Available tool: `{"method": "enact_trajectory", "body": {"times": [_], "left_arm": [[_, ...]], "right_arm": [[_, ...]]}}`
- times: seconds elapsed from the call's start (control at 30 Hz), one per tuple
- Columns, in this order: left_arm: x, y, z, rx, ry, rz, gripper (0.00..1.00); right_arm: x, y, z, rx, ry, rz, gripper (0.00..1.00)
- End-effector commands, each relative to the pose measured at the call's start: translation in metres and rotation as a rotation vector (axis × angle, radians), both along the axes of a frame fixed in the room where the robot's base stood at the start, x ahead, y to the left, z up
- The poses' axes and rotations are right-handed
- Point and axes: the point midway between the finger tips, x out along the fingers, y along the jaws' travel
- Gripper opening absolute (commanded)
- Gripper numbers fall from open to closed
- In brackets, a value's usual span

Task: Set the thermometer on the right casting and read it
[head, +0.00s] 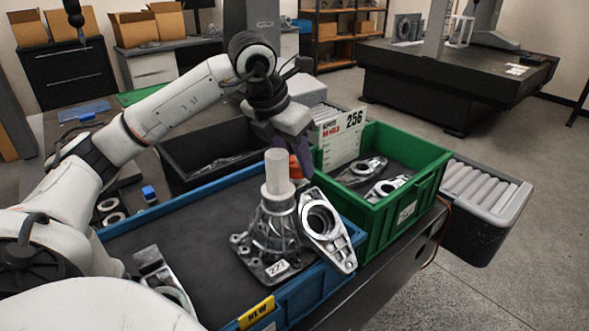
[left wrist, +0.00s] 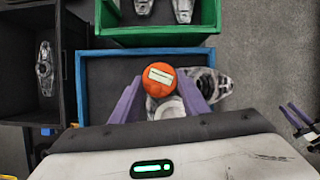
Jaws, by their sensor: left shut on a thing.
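The thermometer (left wrist: 160,82) is an orange round body with a pale display on top, and its reading is too small to make out. My left gripper (head: 287,148) is shut on it above the blue tray, where its orange side (head: 297,167) shows in the head view. A casting tagged 227 (head: 268,236) stands upright in the tray with a pale cylindrical post, close to the thermometer. A second casting (head: 327,231) with a ring leans at its right. Whether the thermometer touches either casting cannot be told. My right gripper (left wrist: 295,114) shows small at the left wrist view's right edge, its purple fingers apart.
The blue tray (head: 175,210) carries a yellow NEW label. A green bin (head: 385,225) with castings and a 256 card (head: 342,138) stands to its right. A black bin (head: 180,180) is behind. The tray's left middle is clear.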

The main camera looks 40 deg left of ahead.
Motion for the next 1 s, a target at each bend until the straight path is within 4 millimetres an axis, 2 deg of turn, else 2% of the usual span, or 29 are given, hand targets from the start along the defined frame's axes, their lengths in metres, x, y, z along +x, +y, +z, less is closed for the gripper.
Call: {"method": "enact_trajectory", "body": {"times": [0.03, 0.13, 0.53, 0.57, 0.67, 1.0], "left_arm": [[-0.001, 0.001, -0.009, 0.002, 0.004, 0.001, 0.14], [-0.001, 0.0, -0.018, 0.001, 0.002, 0.0, 0.14], [0.0, 0.0, -0.024, 0.0, -0.001, -0.001, 0.14], [0.0, 0.0, -0.023, -0.001, 0.0, -0.001, 0.44], [0.0, 0.0, -0.023, -0.001, 0.0, -0.001, 0.6], [0.0, 0.0, -0.019, -0.001, 0.0, -0.001, 0.6]], "right_arm": [[0.0, 0.0, -0.001, 0.0, 0.001, 0.0, 0.31], [-0.001, 0.0, -0.002, 0.0, 0.002, 0.0, 0.31], [-0.002, 0.0, -0.006, -0.001, 0.005, 0.0, 0.31], [-0.002, 0.0, -0.005, -0.001, 0.005, 0.0, 0.31], [-0.002, 0.0, -0.005, -0.001, 0.005, 0.0, 0.31], [-0.002, 0.0, -0.002, -0.001, 0.005, 0.0, 0.31]]}}
